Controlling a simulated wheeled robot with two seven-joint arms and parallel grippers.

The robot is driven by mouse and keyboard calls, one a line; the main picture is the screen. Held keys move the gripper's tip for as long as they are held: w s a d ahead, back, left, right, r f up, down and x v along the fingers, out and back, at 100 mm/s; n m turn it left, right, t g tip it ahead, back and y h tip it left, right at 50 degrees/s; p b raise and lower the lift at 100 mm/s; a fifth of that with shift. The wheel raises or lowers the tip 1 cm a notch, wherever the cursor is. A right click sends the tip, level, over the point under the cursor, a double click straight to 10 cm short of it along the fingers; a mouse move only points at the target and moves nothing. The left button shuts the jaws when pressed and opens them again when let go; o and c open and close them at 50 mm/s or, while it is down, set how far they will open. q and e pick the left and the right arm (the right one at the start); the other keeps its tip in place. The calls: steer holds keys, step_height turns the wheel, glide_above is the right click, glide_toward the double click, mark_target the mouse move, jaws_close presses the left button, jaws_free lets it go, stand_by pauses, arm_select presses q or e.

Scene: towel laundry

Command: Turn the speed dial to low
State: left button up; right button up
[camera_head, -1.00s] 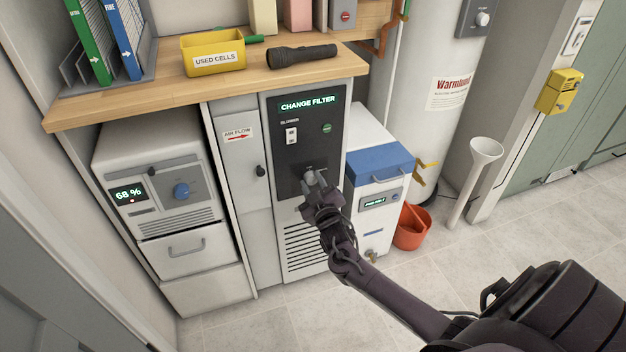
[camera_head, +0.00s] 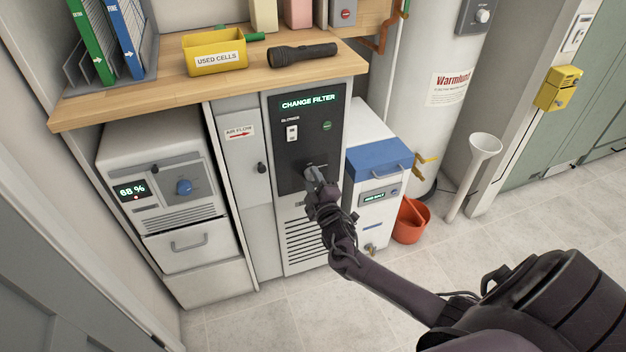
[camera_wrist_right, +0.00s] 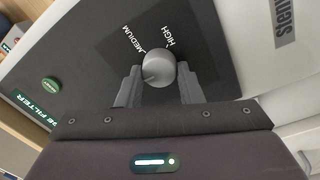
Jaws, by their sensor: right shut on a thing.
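The speed dial is a round grey knob (camera_wrist_right: 158,70) on the dark front panel (camera_head: 290,150) of the blower unit. In the right wrist view the words MEDIUM and HIGH show beside it; a LOW label does not show. My right gripper (camera_head: 313,174) is at the dial, with one finger on each side, and is shut on it. The two fingers also show in the right wrist view (camera_wrist_right: 160,85). In the head view the gripper mostly hides the dial. I cannot clearly tell which label the dial points to. My left gripper is not in view.
The panel has a CHANGE FILTER display (camera_head: 308,102), a white switch (camera_head: 292,133) and a green button (camera_head: 327,126). A white box with a blue lid (camera_head: 378,158) stands close to the right. The wooden counter (camera_head: 160,92) overhangs above. The floor in front is clear.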

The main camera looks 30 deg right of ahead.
stand_by(0.3)
steer(key=o, duration=1)
steer(key=shift+s, duration=0.1)
steer(key=shift+s+a, duration=0.15)
steer(key=shift+s, duration=0.15)
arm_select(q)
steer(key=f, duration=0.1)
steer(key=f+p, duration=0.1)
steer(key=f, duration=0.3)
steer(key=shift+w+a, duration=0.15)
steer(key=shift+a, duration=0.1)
arm_select(e)
steer(key=v, duration=0.7)
